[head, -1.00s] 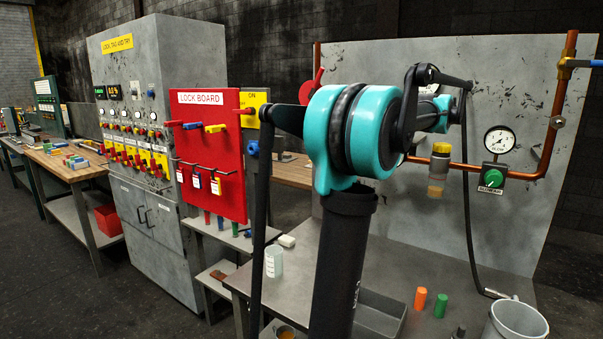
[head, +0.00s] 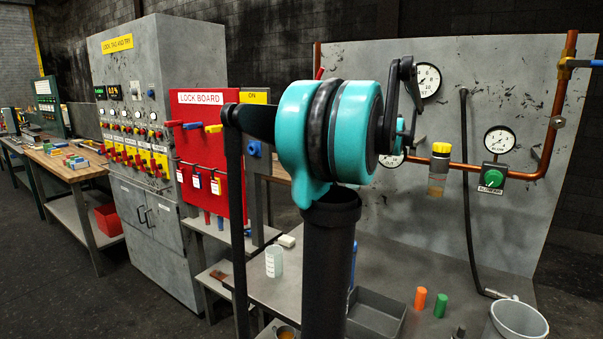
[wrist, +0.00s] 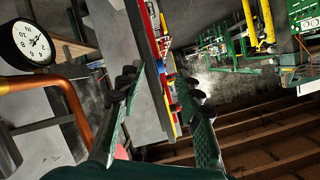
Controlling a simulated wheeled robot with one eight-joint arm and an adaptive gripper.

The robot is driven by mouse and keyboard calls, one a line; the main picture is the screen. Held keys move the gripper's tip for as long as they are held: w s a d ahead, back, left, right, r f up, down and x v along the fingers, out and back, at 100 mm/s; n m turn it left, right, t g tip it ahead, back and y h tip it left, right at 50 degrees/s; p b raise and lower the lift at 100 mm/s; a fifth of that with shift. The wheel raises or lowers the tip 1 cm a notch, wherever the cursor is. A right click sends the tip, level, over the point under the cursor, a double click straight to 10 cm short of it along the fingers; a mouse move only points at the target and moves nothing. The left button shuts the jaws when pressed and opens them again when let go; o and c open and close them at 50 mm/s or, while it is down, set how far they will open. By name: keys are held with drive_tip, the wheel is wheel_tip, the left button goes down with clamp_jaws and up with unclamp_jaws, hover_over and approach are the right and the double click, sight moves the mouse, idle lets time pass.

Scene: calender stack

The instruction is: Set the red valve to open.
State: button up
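A small red tip (head: 319,73), which looks like the end of the red valve's lever, shows at the left edge of the grey panel (head: 470,80) in the head view. The rest of it is hidden behind my arm, so its setting cannot be seen. I cannot make out the red valve in the wrist view. My gripper (wrist: 160,85) is open and empty in the wrist view, its two green fingers well apart. In the head view my arm hides the gripper.
A copper pipe (head: 462,166) crosses the panel, with gauges (head: 499,140), a green knob (head: 492,177) and a blue lever (head: 585,63). The pipe (wrist: 75,105) and a gauge (wrist: 33,43) lie left of my fingers in the wrist view. A lock board (head: 208,140) stands left of my arm.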

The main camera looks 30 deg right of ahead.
drive_tip(key=a+f+g, duration=0.1)
drive_tip(key=a+f, duration=0.4)
drive_tip(key=shift+a+f+g, duration=0.2)
drive_tip(key=shift+g, duration=0.1)
drive_tip(key=shift+c, duration=0.5)
drive_tip(key=shift+w+d+r+m, duration=0.1)
drive_tip(key=shift+d+r+m, duration=0.05)
drive_tip(key=shift+m, duration=0.25)
drive_tip(key=shift+c, duration=1.3)
drive_tip(key=d+r+m+t, duration=0.1)
drive_tip(key=w+d+r+m+t, duration=0.1)
drive_tip(key=r, duration=0.1)
drive_tip(key=shift+r, duration=0.15)
clamp_jaws()
drive_tip(key=s+d+r+m+t, duration=0.2)
drive_tip(key=d+r+m+t, duration=0.4)
drive_tip(key=d+r+m, duration=0.15)
drive_tip(key=s+d+r+m+t, duration=0.2)
drive_tip(key=d+r+m+t, duration=0.3)
drive_tip(key=d+r+m, duration=0.3)
drive_tip(key=w+a+r+n+h, duration=0.1)
drive_tip(key=w+a+r, duration=0.3)
drive_tip(key=w+r, duration=0.4)
drive_tip(key=w, duration=0.3)
drive_tip(key=shift+w+t, duration=0.3)
drive_tip(key=shift+w, duration=0.05)
